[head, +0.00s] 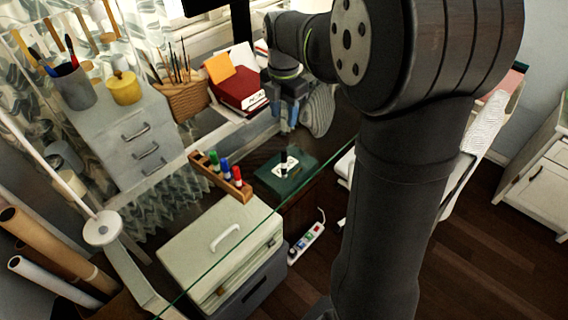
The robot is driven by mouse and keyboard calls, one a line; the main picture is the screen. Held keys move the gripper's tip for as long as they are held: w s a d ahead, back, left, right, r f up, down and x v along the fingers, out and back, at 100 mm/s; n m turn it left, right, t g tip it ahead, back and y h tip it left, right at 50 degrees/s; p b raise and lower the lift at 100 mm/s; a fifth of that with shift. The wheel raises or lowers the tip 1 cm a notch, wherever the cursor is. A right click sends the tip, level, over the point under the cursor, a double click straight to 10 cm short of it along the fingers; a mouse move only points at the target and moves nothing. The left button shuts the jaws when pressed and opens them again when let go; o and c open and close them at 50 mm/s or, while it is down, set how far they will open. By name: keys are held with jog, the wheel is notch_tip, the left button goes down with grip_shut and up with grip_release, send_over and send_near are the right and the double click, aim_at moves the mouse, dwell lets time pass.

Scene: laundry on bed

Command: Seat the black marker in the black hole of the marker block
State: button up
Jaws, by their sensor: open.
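The marker block (205,175) is a long wooden strip on the glass desk. A green marker (214,161), a blue marker (225,168) and a red marker (237,176) stand upright in it. Its far left end has no marker standing in it; the holes are too small to make out. A small dark upright shape, which looks like the black marker (284,160), is at the dark green box with a white label (270,179). My gripper (289,122) is open, pointing down above and beyond that box, apart from it. Nothing shows between its fingers.
A wicker basket of brushes (187,101), a red book (238,90) and a grey drawer unit (125,135) stand behind the block. A grey rounded object (318,110) is right beside my gripper. A cream case (215,255) and a power strip (306,242) are nearer.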

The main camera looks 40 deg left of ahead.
jog(key=m, duration=1.6)
send_near(284, 157)
jog(key=f, duration=0.3)
jog(key=a+f, duration=0.1)
jog(key=f, duration=0.1)
jog(key=shift+f, duration=0.25)
jog(key=f, duration=0.5)
jog(key=shift+w+d+f, duration=0.1)
jog(key=shift+w+f, duration=0.2)
jog(key=shift+w, duration=0.05)
grip_shut()
